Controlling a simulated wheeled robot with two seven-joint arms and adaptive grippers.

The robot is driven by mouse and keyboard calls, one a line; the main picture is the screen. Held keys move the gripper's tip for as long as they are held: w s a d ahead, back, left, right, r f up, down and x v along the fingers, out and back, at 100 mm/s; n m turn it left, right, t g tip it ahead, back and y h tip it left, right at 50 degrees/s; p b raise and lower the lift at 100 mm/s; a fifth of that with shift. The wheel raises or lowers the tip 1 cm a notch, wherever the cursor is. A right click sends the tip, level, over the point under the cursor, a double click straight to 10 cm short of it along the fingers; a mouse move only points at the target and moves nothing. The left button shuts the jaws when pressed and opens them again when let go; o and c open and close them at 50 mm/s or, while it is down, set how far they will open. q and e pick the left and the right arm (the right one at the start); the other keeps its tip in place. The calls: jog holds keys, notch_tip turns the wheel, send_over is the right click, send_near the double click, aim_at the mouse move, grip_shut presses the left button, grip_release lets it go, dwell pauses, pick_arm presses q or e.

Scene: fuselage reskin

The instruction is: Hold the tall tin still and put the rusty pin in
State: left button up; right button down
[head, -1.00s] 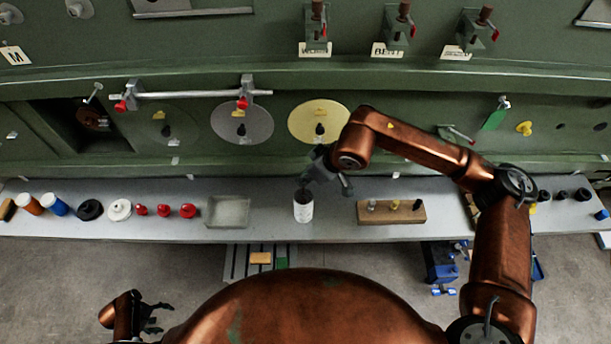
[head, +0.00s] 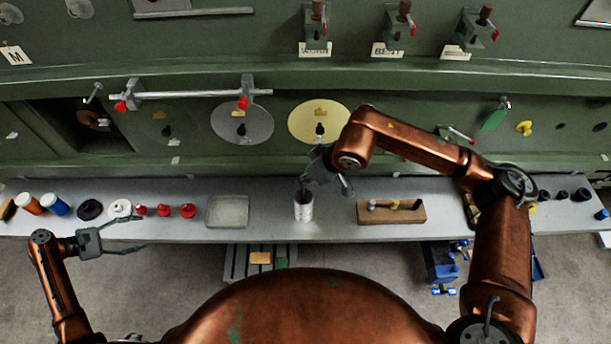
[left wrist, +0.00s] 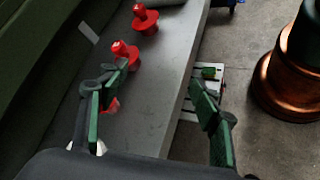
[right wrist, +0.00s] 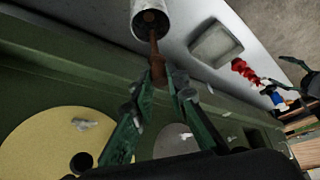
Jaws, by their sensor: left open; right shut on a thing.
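The tall tin (head: 304,211), pale with a dark open top, stands upright on the grey shelf. My right gripper (head: 308,181) is just above it. In the right wrist view, its green fingers are shut on the rusty pin (right wrist: 156,62), a thin brown rod. The pin's far end reaches the dark mouth of the tin (right wrist: 146,30); how deep it sits I cannot tell. My left gripper (head: 138,234) is open and empty near the shelf's front edge, left of the tin and well apart from it. Its spread fingers also show in the left wrist view (left wrist: 160,105).
A shallow grey tray (head: 228,212) lies between the red knobs (head: 164,210) and the tin. A wooden block (head: 391,212) with several pegs is right of the tin. The green fuselage wall (head: 200,80) rises behind the shelf (head: 272,228).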

pick_arm(q)
jog(key=w+d+r+n+t+h, duration=0.2)
jog(key=w+d+r+n+t, duration=0.15)
jog(key=w+r, duration=0.3)
jog(key=w+d+r+n+t+h, duration=0.1)
jog(key=w+d+r+n+t, duration=0.15)
jog(key=w+r+t, duration=0.4)
jog(key=m+g+h, duration=0.2)
jog(key=m+g, duration=0.2)
jog(key=g, duration=1.2)
send_near(300, 210)
jog(key=w+f, duration=0.2)
jog(key=f, duration=0.1)
jog(key=w+f, duration=0.1)
jog(key=shift+w+a+f, duration=0.2)
jog(key=shift+a+f, duration=0.1)
jog(key=shift+a, duration=0.05)
jog(key=shift+s+d+f+m+g, duration=0.15)
jog(key=shift+d+f+m+g, duration=0.25)
jog(key=shift+d, duration=0.45)
jog(key=shift+f+x, duration=0.2)
jog(key=shift+x, duration=4.4)
jog(key=shift+c, duration=0.4)
jog(key=c, duration=0.7)
